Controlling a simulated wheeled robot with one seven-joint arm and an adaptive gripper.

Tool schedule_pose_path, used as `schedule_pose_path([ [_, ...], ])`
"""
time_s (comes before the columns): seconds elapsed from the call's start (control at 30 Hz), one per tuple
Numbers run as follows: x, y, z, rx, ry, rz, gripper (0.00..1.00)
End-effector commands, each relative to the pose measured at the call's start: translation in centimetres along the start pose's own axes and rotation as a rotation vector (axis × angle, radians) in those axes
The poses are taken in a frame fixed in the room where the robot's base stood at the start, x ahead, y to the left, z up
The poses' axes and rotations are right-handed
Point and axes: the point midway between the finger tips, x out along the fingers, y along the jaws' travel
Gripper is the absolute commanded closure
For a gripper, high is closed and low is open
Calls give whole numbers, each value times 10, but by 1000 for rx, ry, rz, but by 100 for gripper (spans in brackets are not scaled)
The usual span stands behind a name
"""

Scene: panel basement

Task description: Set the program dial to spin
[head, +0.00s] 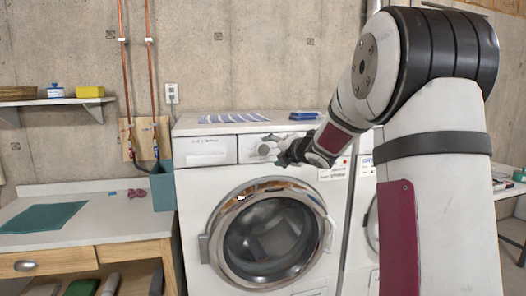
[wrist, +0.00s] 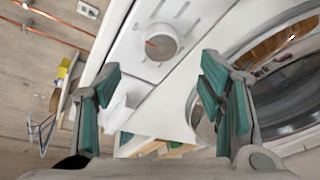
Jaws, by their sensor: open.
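The program dial (head: 264,149) is a round light knob on the top panel of the white washing machine (head: 190,240). In the wrist view the dial (wrist: 157,42) shows a red pointer line and small marks around it, too small to read. My gripper (head: 284,158) is just right of the dial in the head view. In the wrist view its two teal-padded fingers (wrist: 163,97) are spread apart with nothing between them. The dial lies beyond the fingertips, roughly between the fingers, and looks untouched. The washer's round door (head: 268,240) is below.
A second white machine (head: 365,200) stands at the right, partly behind my arm. A counter (head: 110,208) with a green mat (head: 42,217) is at the left. A teal bin (head: 162,186) hangs beside the washer. Striped cloth (head: 232,118) and a blue item (head: 305,116) lie on top.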

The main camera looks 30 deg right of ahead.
Motion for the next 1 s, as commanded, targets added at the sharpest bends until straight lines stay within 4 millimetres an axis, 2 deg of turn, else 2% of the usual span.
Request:
schedule_pose_path([
  [0.03, 12, -1, 0, 2, 1, 0, 37],
  [0.2, 42, 0, 0, 2, 0, 0, 37],
  [0.4, 66, 0, 0, 2, 0, -1, 37],
  [0.57, 74, 0, 0, 2, 0, 0, 37],
  [0.83, 75, 0, 0, 2, -1, 0, 37],
  [1.0, 74, 0, 0, 2, -1, -1, 76],
])
